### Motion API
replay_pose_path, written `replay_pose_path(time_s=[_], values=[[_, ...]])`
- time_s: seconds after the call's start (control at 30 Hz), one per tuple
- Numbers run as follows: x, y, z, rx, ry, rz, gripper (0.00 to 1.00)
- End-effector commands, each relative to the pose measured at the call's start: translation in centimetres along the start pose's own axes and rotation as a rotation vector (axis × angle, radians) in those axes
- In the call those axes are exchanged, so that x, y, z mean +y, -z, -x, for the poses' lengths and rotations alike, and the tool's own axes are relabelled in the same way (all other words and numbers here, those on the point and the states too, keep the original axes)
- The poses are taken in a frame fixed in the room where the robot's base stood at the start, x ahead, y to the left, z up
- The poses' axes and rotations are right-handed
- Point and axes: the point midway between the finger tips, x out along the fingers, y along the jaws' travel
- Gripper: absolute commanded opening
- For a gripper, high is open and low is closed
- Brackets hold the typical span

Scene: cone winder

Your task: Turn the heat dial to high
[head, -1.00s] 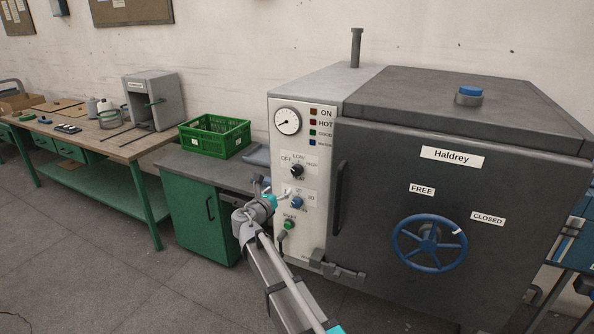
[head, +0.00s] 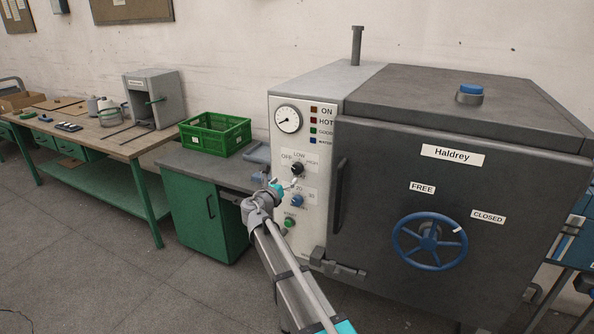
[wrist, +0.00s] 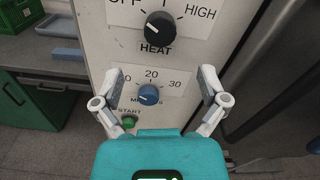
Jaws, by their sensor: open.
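The heat dial (wrist: 159,29) is a black knob with a white pointer line, under OFF and HIGH labels, with HEAT printed below it. In the head view the dial (head: 297,169) sits on the white control panel, with LOW above it. Its pointer leans up and left in the wrist view, away from HIGH. My gripper (wrist: 164,77) is open and empty, its two fingers spread just below the dial, one on each side of the lower panel area. In the head view my gripper (head: 284,184) is just below and left of the dial.
A blue minutes dial (wrist: 148,95) and a green start button (wrist: 128,122) lie below the heat dial. The dark oven door handle (head: 340,195) stands to the right of the panel. A green crate (head: 214,134) sits on the cabinet at left.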

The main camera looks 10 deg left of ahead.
Motion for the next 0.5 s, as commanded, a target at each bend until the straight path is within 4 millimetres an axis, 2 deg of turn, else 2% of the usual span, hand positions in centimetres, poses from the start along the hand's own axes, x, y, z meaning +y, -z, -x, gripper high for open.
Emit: replay_pose_path(time_s=[0.03,0.2,0.5], values=[[0.1,0.0,-1.1,0.0,0.001,0.0,0.93],[0.1,0.0,-3.7,0.001,0.001,0.0,0.93],[0.1,0.0,-7.7,0.001,0.001,0.0,0.93]])
